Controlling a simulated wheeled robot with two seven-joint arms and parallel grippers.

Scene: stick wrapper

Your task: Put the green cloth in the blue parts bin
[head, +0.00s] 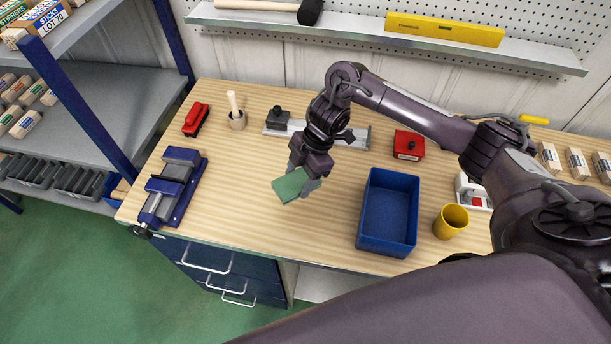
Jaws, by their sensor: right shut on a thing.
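The green cloth (290,186) is a small flat square in the head view, near the middle of the wooden workbench. My right gripper (305,182) is shut on it, its fingers pointing down. I cannot tell whether the cloth touches the bench top or hangs just above it. The blue parts bin (388,212) is an open rectangular box to the right of the cloth, and its visible inside looks empty. My left gripper is not in view.
A yellow cup (450,221) stands just right of the bin. A blue vise (173,188) is at the bench's left. Bare wood lies between cloth and bin.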

